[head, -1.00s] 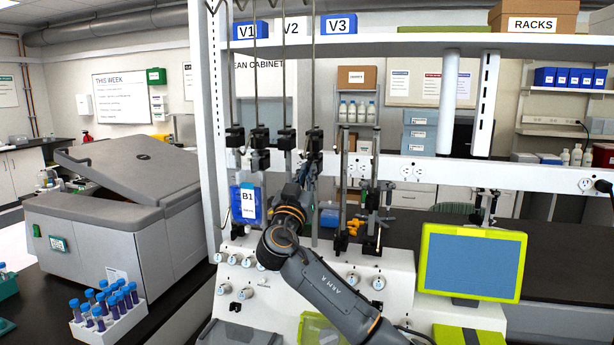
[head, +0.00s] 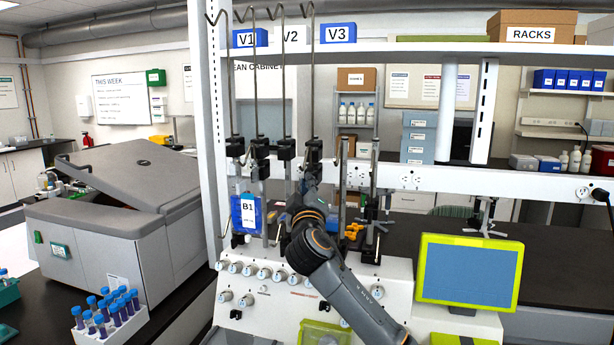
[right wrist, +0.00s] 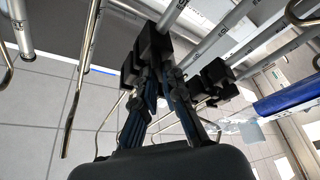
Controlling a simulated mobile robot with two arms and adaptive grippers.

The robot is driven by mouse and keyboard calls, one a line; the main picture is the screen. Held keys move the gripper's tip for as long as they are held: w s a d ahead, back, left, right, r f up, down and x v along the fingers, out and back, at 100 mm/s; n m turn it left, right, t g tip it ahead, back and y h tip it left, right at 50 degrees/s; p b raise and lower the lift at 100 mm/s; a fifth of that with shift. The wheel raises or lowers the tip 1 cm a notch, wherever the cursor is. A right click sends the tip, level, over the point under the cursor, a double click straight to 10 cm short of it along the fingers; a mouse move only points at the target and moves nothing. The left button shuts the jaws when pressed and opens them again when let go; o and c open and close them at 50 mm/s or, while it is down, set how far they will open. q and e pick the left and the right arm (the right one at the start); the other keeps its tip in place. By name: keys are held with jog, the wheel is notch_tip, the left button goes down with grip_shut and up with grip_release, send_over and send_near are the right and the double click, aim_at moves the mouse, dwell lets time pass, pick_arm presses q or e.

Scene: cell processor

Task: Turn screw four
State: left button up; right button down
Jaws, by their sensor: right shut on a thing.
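Several upright hooked rods stand in a row above the white cell processor (head: 285,290), each with a black clamp. In the right wrist view, my right gripper's fingers (right wrist: 158,80) converge and are shut on a small dark part at a black clamp (right wrist: 153,48), which I take for screw four. The screw itself is hidden between the fingers. My left gripper is not in view.
A blue B1 bag (head: 246,213) hangs left of the gripper. Other black clamps (head: 260,148) and rods stand close by. A green-framed screen (head: 468,272) is at the right. A tube rack (head: 112,320) and a grey centrifuge (head: 125,220) are at the left.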

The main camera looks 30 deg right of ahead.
jog(key=n+y+p, duration=0.1)
jog(key=n+p, duration=0.1)
jog(key=n, duration=0.1)
jog(key=shift+r+p, duration=0.1)
jog(key=shift+p, duration=0.2)
dwell(0.3)
jog(key=c, duration=1.4)
grip_release()
jog(key=shift+c, duration=0.2)
jog(key=v, duration=1.2)
jog(key=shift+r, duration=0.1)
